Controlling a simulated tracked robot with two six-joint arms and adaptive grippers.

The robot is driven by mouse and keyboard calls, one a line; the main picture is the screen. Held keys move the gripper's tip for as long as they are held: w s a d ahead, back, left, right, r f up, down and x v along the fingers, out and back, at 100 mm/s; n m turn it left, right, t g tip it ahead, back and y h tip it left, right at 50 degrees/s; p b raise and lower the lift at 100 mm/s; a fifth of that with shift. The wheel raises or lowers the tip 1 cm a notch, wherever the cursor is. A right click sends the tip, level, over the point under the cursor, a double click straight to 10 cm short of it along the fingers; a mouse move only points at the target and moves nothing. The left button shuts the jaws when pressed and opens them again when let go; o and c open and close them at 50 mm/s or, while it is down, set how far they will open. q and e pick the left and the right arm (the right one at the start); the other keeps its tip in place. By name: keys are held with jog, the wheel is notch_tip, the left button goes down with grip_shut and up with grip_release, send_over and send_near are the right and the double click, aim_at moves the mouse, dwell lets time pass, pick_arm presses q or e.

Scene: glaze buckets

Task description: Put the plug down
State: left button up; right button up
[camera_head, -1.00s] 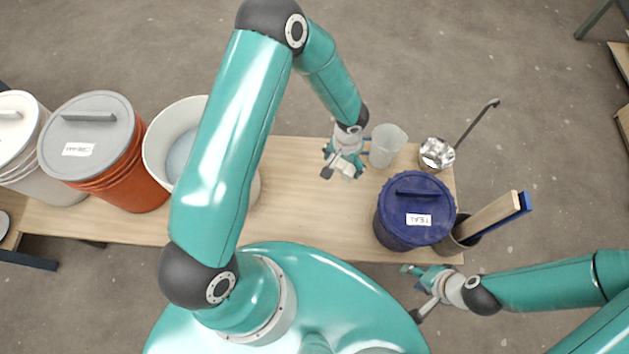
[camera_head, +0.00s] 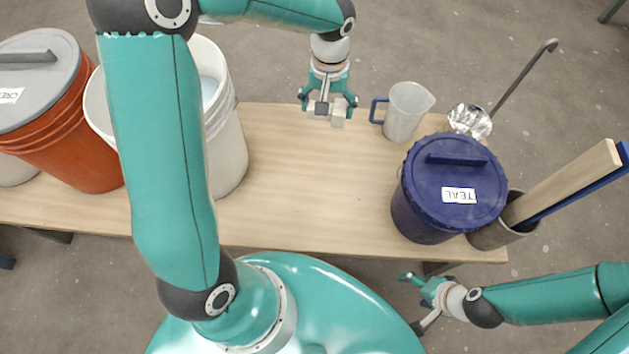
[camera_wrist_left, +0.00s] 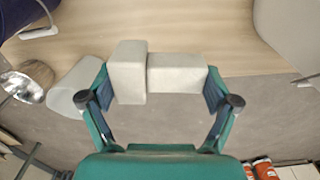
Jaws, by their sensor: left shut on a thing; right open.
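The plug (camera_head: 338,114) is a small pale grey-white piece, made of a shorter thick block and a longer block in line. My left gripper (camera_head: 328,107) is shut on it near the back edge of the wooden bench (camera_head: 310,190), left of the jug. In the left wrist view the plug (camera_wrist_left: 178,75) spans the gap between the two fingers (camera_wrist_left: 160,88). I cannot tell its exact height above the bench. My right gripper (camera_head: 413,303) is open and empty, in front of the bench's front edge.
A clear jug (camera_head: 408,112), a metal ladle (camera_head: 470,121), a lidded blue TEAL bucket (camera_head: 447,195) and a pot (camera_head: 500,233) with a wooden stick stand right. An open white bucket (camera_head: 228,150) and an orange bucket (camera_head: 75,150) stand left. The bench middle is clear.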

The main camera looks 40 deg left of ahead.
aim_at(318, 169)
pick_arm(q)
jog(key=s+f+b, duration=0.1)
jog(key=s+b, duration=0.1)
jog(key=b, duration=0.3)
jog(key=shift+f+n, duration=0.4)
jog(key=f+b, duration=0.2)
jog(key=f, duration=0.4)
jog(key=f+b, duration=0.3)
jog(key=f, duration=0.4)
jog(key=f+b, duration=0.3)
jog(key=f, duration=0.3)
jog(key=shift+s+f, duration=0.25)
jog(key=shift+s, duration=0.1)
pick_arm(e)
notch_tip(318, 169, down, 16)
jog(key=shift+r, duration=0.25)
pick_arm(q)
jog(key=shift+f, duration=0.1)
jog(key=o, duration=1)
jog(key=shift+c, duration=0.2)
pick_arm(e)
jog(key=shift+f, duration=0.1)
